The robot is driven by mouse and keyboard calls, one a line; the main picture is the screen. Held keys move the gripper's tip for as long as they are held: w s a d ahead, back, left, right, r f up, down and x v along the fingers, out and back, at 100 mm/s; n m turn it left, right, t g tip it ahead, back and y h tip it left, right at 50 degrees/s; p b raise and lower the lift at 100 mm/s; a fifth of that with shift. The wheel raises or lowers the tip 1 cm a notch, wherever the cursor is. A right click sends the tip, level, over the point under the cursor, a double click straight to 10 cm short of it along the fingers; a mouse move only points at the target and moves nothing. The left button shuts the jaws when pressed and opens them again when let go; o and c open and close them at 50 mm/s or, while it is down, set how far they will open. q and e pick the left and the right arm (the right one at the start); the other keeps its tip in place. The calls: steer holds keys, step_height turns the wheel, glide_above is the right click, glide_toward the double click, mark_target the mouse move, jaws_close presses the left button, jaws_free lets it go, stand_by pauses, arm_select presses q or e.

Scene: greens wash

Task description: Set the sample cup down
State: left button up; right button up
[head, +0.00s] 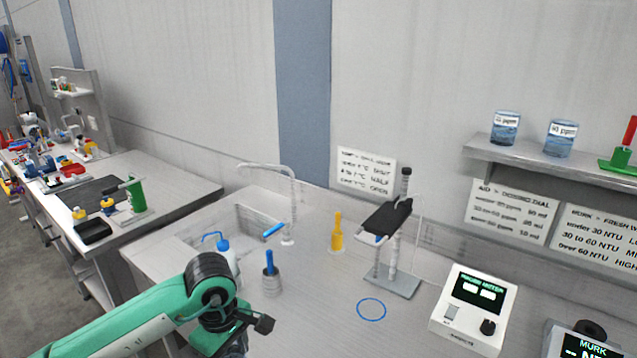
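My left arm comes in from the lower left, and its gripper (240,330) is low at the front of the counter. The gripper's fingertips are small and partly cut off by the bottom edge, so I cannot tell whether they are open or shut. A greyish shape shows just below them, but I cannot make out whether it is the sample cup. No sample cup is clearly visible elsewhere on the counter. A blue ring (371,309) is marked on the counter, to the right of the gripper, and is empty. My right gripper is not in view.
A stand (396,284) with a black clamp is behind the ring. A white meter (473,310) stands to its right.

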arm_select(q)
steer(key=s+a+f+m, duration=0.2)
steer(key=s+a+m, duration=0.2)
steer(key=m, duration=0.8)
steer(key=shift+s+a, duration=0.35)
steer(key=shift+s, duration=0.15)
steer(key=shift+f, duration=0.1)
